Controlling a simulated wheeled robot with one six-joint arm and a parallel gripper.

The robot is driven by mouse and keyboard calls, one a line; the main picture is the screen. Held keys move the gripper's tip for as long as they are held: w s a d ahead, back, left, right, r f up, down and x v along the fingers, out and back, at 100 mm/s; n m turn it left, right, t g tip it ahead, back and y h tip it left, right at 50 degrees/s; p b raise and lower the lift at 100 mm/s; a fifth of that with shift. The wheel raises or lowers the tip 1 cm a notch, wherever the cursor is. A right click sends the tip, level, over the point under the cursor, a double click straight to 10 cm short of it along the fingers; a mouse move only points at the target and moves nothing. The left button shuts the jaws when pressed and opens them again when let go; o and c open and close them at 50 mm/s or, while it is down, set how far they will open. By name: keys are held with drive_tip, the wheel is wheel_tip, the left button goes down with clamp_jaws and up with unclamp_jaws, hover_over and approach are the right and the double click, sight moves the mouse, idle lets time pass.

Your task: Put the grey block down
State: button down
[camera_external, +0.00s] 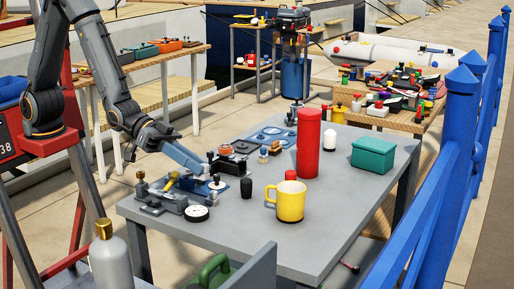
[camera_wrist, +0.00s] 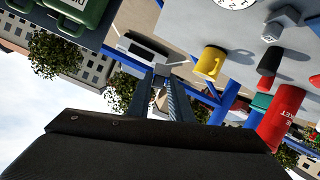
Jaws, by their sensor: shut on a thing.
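My gripper (camera_external: 200,168) reaches down from the upper left over the near left part of the grey table (camera_external: 255,235). In the wrist view its two long fingers (camera_wrist: 162,76) are close together, shut on a small grey thing, which I take to be the grey block. The block is mostly hidden by the fingers, and its outline is hard to make out in either view. I cannot tell whether it touches the table or the metal parts there.
A yellow mug (camera_external: 290,200), black cup (camera_external: 246,188), white dial (camera_external: 197,213) and red cylinder (camera_external: 309,143) stand nearby. A green box (camera_external: 373,155) is at the right. Metal fittings (camera_external: 160,195) crowd the left edge. The near right tabletop is clear.

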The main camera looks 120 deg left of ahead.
wheel_tip(320, 180, up, 10)
drive_tip(key=f, duration=0.1)
drive_tip(key=w+a+r+y, duration=0.1)
drive_tip(key=w+a, duration=0.2)
drive_tip(key=a, duration=0.6)
drive_tip(key=w+a+r+y, duration=0.1)
drive_tip(key=w+a, duration=0.2)
drive_tip(key=a, duration=0.7)
drive_tip(key=n+g+y+b, duration=0.1)
drive_tip(key=n+y, duration=0.1)
drive_tip(key=y, duration=0.1)
hover_over(292, 152)
drive_tip(key=f, duration=0.2)
wheel_tip(292, 152, down, 17)
drive_tip(key=shift+w+d+r, duration=0.1)
drive_tip(key=shift+r, duration=0.1)
drive_tip(key=shift+f+p, duration=0.45)
drive_tip(key=shift+f, duration=1.65)
drive_tip(key=shift+f, duration=0.1)
drive_tip(key=shift+f, duration=0.35)
drive_tip(key=shift+f, duration=0.2)
